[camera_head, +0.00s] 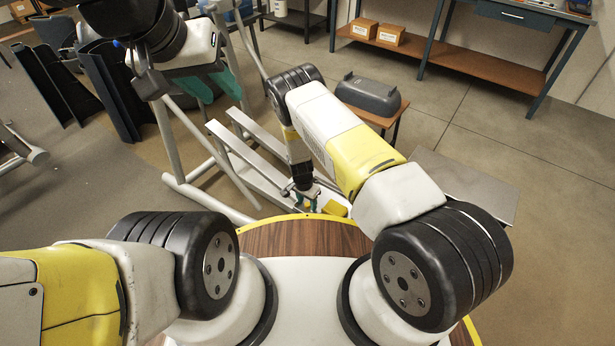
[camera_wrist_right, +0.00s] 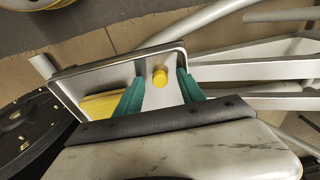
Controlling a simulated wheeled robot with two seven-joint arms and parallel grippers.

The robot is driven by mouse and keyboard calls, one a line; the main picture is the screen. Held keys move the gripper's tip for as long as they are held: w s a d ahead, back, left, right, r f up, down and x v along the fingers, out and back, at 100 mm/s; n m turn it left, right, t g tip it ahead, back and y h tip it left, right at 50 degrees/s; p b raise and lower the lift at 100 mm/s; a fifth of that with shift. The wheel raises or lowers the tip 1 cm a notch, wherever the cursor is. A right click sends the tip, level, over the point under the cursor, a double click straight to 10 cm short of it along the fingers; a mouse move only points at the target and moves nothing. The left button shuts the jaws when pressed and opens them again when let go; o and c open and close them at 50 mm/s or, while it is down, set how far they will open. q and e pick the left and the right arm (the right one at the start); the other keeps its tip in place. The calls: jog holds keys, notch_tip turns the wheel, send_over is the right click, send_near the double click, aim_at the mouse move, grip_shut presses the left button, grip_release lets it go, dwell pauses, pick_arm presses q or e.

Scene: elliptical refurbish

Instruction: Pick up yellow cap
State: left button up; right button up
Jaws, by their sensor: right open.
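The small round yellow cap (camera_wrist_right: 160,77) sits on a pale surface of the elliptical machine in the right wrist view. My right gripper (camera_wrist_right: 160,91) is open, with its green fingers on either side of the cap and a gap to each. In the head view my right gripper (camera_head: 305,199) points down at the machine (camera_head: 235,150), and I cannot make out the cap there. My left gripper (camera_head: 216,87) is at the upper left of the head view, raised and away from the cap, with its teal fingers apart and nothing seen between them.
A yellow piece (camera_wrist_right: 100,105) lies beside the cap's place within the dark-rimmed frame; it also shows in the head view (camera_head: 335,209). Pale rails of the machine run alongside. A grey tub (camera_head: 368,95) rests on a small stand. Open floor lies to the right.

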jog(key=shift+c, duration=0.3)
grip_shut()
jog(key=shift+r, duration=0.1)
